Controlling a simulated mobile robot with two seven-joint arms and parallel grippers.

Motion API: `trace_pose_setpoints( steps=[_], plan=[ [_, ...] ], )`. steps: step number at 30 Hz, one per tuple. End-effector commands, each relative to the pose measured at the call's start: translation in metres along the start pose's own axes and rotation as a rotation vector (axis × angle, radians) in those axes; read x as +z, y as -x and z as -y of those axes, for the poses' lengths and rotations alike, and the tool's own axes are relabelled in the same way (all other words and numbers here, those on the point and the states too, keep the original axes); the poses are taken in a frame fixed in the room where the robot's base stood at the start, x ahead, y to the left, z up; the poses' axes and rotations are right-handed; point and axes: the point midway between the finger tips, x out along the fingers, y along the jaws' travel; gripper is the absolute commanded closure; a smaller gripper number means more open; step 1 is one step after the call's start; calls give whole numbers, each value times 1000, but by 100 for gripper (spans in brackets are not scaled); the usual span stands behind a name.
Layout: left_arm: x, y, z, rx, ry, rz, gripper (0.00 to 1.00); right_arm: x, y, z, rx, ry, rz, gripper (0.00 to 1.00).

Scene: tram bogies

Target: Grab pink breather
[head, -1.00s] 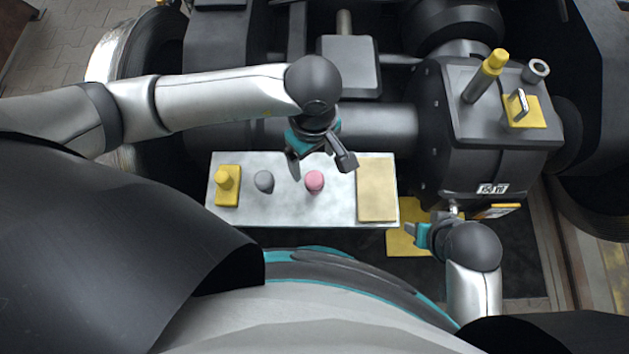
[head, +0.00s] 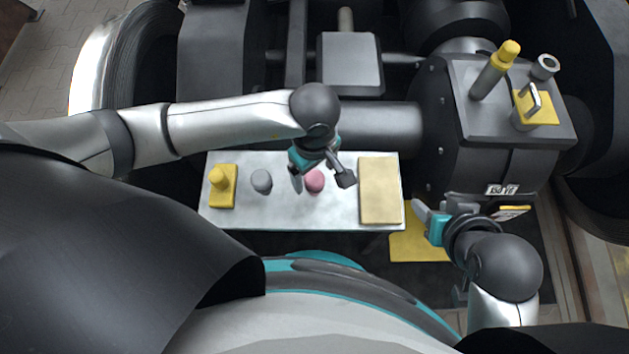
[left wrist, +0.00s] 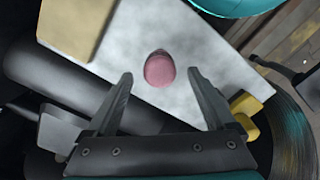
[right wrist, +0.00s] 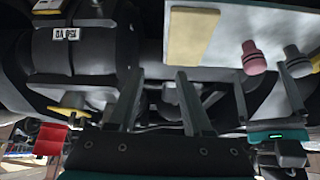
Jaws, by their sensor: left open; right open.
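The pink breather (head: 314,181) stands on a pale tray (head: 335,217), between a grey breather (head: 261,181) and a tan pad (head: 379,190). My left gripper (head: 322,180) is open above the pink breather, with its fingers to either side of it in the head view. In the left wrist view the pink breather (left wrist: 159,68) lies ahead of and between the open fingertips (left wrist: 160,75), with nothing held. My right gripper (head: 432,212) is open and empty, right of the tray. The pink breather (right wrist: 253,58) also shows at the upper right of the right wrist view.
A yellow block with a knob (head: 222,187) stands at the tray's left end. Right of the tray is the dark gearbox (head: 500,135), with a yellow-capped post (head: 496,68) and a yellow plate with a handle (head: 537,106) on top. A yellow mat (head: 415,245) lies below.

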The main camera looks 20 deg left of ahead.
Motion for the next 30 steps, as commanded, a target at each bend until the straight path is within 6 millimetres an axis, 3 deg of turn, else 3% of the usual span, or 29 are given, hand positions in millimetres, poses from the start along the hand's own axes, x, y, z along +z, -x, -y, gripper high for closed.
trace_pose_setpoints(
  steps=[15,26,30],
  plan=[
    [0,-27,0,-1,1,0,12,-24,-21,28,-74,3,-256,50],
    [0,-28,0,0,0,0,12,-27,-21,30,-81,2,-280,50],
    [0,-28,0,0,1,0,28,-27,-21,30,-80,2,-280,50]
  ],
)
